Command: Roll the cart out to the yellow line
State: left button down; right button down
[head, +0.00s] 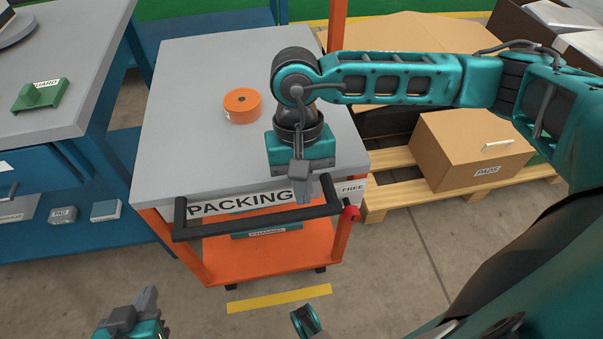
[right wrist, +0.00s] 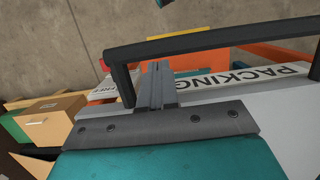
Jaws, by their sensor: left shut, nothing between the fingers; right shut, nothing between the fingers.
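The cart (head: 180,105) has a grey top, an orange frame and a lower shelf. Its black handle (head: 262,224) faces me, beside a PACKING label; the handle also shows in the right wrist view (right wrist: 215,44). The yellow line (head: 278,298) lies on the floor just in front of the cart's near wheels. My right gripper (head: 303,197) is shut and empty, above the cart's near edge by the handle's right part. In the right wrist view its fingers (right wrist: 158,68) overlap the handle's post; contact is unclear. My left gripper (head: 148,293) is shut and empty, low at the bottom left.
An orange roll (head: 242,105) stands on the cart top. A red knob (head: 350,214) and a FREE label (head: 352,188) are at its near right corner. A blue bench (head: 100,120) stands left; a pallet (head: 397,200) with a box (head: 472,150) stands right. Floor towards me is open.

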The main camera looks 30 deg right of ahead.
dwell(0.3)
jog(key=shift+s+a+f+b, duration=0.15)
jog(key=shift+s+a+b, duration=0.1)
jog(key=shift+s+b, duration=0.5)
pick_arm(q)
jog(key=shift+f, duration=0.55)
pick_arm(e)
jog(key=shift+s, duration=0.2)
jog(key=shift+w, duration=0.1)
